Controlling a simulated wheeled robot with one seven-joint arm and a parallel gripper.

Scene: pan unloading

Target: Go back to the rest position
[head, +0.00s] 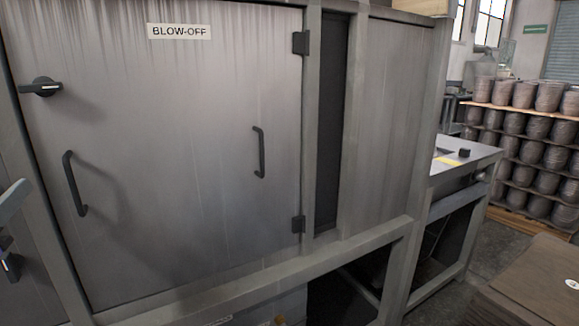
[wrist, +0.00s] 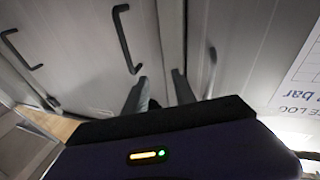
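My gripper (wrist: 159,77) shows in the wrist view with its two dark fingers apart and nothing held between them. It points toward grey metal door panels. A black bar handle (wrist: 124,38) is just beyond and to the left of the fingertips, and I see no contact with it. The head view shows the closed grey door (head: 185,150) of the cabinet marked BLOW-OFF. It has a black handle (head: 75,184) at left, another handle (head: 260,152) at right and a black turn latch (head: 41,87) at upper left. I cannot make out my gripper for certain in the head view.
A steel bench (head: 462,158) stands right of the cabinet. Behind it, racks of brown pots (head: 520,125) stand on shelves. A brown stack (head: 535,275) is at the lower right. Some grey floor (head: 490,245) is bare between them. A printed sheet (wrist: 300,75) is at right in the wrist view.

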